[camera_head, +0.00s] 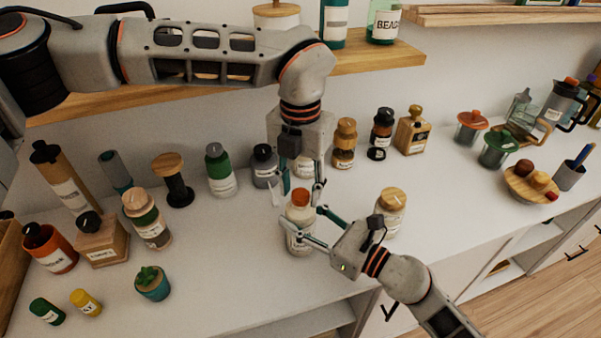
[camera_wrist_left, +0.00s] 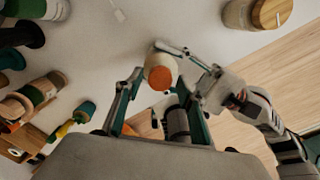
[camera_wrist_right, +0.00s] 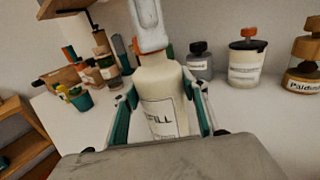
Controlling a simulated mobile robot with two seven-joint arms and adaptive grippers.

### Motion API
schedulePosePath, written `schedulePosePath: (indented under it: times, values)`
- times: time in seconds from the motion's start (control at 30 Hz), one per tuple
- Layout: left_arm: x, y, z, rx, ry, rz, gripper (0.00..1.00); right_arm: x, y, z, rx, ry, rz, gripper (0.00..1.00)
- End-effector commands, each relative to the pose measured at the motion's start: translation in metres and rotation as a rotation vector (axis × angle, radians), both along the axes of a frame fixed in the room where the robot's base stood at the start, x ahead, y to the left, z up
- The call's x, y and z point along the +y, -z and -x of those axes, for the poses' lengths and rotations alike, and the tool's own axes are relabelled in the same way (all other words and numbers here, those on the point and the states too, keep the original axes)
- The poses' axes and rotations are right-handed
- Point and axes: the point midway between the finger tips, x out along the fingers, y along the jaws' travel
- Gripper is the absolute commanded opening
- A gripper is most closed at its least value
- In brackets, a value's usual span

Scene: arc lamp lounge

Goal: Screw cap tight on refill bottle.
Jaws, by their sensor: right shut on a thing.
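The refill bottle (camera_head: 301,239) is a cream bottle with a label, standing upright near the front of the white counter. It fills the middle of the right wrist view (camera_wrist_right: 158,88). My right gripper (camera_head: 304,222) is shut on its body from the front right. The orange cap (camera_head: 299,197) sits on the bottle top; the left wrist view shows it from above (camera_wrist_left: 161,76). How tightly it sits cannot be told. My left gripper (camera_head: 297,193) points down over the cap, open, with its fingers apart on either side. One pale finger hides much of the cap in the right wrist view.
A wooden-lidded jar (camera_head: 390,213) stands close right of the bottle. A wooden shelf (camera_head: 370,57) runs above.

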Motion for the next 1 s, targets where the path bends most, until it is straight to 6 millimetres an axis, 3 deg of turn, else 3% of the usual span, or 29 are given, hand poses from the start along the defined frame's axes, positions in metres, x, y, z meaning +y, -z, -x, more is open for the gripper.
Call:
schedulePosePath:
  times: [0.43, 0.6, 0.97, 1.0]
  values:
    - [-0.0002, 0.0104, 0.0002, 0.0, 0.001, 0.0, 0.39, 0.0001, 0.0005, 0.0001, 0.001, 0.0, 0.0, 0.0]
    - [-0.0002, 0.0102, 0.0002, 0.0, 0.001, 0.0, 0.0, 0.0001, 0.0005, 0.0001, 0.001, 0.0, 0.0, 0.0]
    - [-0.0003, 0.01, 0.0001, -0.001, 0.01, 0.0, 0.0, 0.0, 0.0004, 0.0, 0.001, 0.0, 0.001, 0.0]
    - [-0.0002, 0.01, 0.0001, -0.001, 0.01, 0.0, 0.32, 0.0, 0.0004, 0.0, 0.001, 0.0, 0.001, 0.0]
